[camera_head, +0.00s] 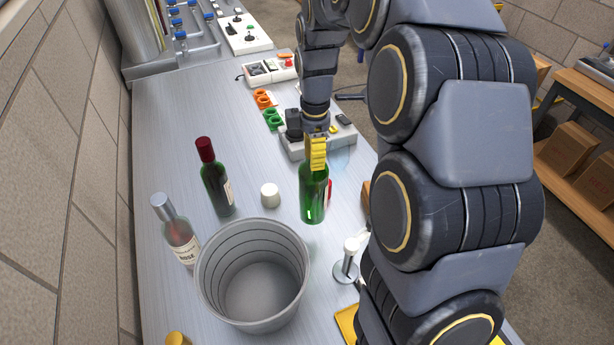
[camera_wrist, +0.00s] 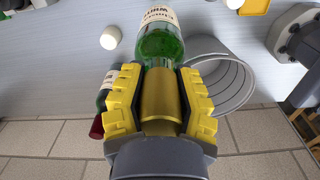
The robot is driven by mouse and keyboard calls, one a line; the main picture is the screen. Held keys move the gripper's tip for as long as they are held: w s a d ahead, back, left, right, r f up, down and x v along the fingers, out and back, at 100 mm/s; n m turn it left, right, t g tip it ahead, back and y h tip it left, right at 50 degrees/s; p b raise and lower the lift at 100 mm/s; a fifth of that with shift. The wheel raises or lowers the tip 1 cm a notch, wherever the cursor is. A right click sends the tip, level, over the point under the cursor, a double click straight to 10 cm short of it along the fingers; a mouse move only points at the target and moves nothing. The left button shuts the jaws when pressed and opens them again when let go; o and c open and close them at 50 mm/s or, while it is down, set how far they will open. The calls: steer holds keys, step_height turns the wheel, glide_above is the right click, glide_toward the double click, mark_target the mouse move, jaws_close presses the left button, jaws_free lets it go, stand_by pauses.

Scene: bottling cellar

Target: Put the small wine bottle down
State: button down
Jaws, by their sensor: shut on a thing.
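My gripper (camera_head: 317,152) points down and is shut on the gold neck of a green wine bottle (camera_head: 313,195). In the wrist view the yellow-padded fingers (camera_wrist: 160,88) press the gold neck from both sides, and the green shoulder (camera_wrist: 160,45) and a white label (camera_wrist: 157,16) show beyond. The bottle looks upright over the grey worktop (camera_head: 235,110), right of a white stopper-like piece (camera_head: 270,195) and behind the bucket. I cannot tell whether its base touches the worktop.
A grey bucket (camera_head: 206,285) stands in front. A dark bottle with a red top (camera_head: 215,182) and a rosé bottle (camera_head: 180,240) stand left. A white-topped metal stand (camera_head: 347,262) is near the right edge. Small equipment (camera_head: 315,140) lies behind. Worktop behind the dark bottle is clear.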

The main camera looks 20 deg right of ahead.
step_height(320, 180, up, 13)
steer(key=shift+r, duration=0.15)
steer(key=shift+s+a+n, duration=0.1)
steer(key=shift+a+n, duration=0.2)
steer(key=shift+a, duration=0.4)
steer(key=shift+s+a+n, duration=1.6)
steer(key=shift+s+a, duration=0.25)
steer(key=shift+a, duration=2.35)
steer(key=shift+s+a+n, duration=1.6)
steer(key=shift+s+a, duration=0.2)
steer(key=shift+a, duration=2.35)
step_height(320, 180, down, 21)
steer(key=shift+w, duration=0.1)
steer(key=c, duration=0.8)
jaws_free()
steer(key=shift+f, duration=0.2)
steer(key=shift+r, duration=0.1)
